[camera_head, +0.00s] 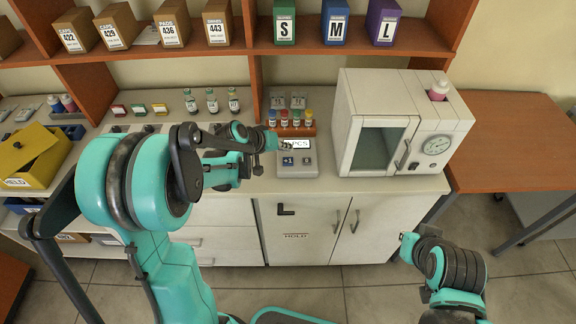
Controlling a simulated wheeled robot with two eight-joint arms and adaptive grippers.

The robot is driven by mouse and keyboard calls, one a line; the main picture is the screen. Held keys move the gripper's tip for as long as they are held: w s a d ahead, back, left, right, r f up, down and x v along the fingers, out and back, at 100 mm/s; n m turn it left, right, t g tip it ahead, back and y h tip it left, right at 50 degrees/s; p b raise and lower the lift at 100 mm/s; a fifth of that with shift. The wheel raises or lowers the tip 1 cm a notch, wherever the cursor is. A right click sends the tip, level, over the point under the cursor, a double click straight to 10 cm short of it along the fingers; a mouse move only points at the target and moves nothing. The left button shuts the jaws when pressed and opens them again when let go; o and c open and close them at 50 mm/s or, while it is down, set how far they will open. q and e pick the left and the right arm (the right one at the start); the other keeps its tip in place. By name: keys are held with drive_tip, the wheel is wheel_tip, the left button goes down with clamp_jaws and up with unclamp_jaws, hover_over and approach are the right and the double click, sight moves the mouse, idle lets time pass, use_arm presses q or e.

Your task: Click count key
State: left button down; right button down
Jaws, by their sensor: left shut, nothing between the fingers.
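The counter device (297,166) is a small grey box on the white counter, left of the incubator. Its lit display (300,144) reads PCS, with the left part of the reading covered. Below the display are a dark blue +1 key (288,161) and a smaller dark key (306,160). My left gripper (272,143) reaches in from the left, shut and empty. Its tip is at the left edge of the display, above and left of the +1 key; contact cannot be told.
A rack of colour-capped vials (291,129) stands just behind the device. Several small bottles (212,101) stand behind my left arm. A shelf (262,49) with boxes runs above.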

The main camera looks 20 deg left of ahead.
sight(286, 162)
use_arm(q)
drive_tip(key=shift+f+b, duration=1)
drive_tip(key=shift+f, duration=0.65)
drive_tip(key=shift+f, duration=0.1)
drive_tip(key=shift+f+b, duration=0.25)
drive_tip(key=shift+b, duration=0.1)
drive_tip(key=shift+f+b, duration=0.35)
drive_tip(key=shift+f, duration=0.05)
idle(0.4)
drive_tip(key=shift+r, duration=0.1)
drive_tip(key=shift+r+p, duration=0.55)
drive_tip(key=shift+r, duration=0.15)
drive_tip(key=shift+r+p, duration=1.95)
drive_tip(key=shift+r, duration=0.65)
drive_tip(key=shift+f, duration=0.1)
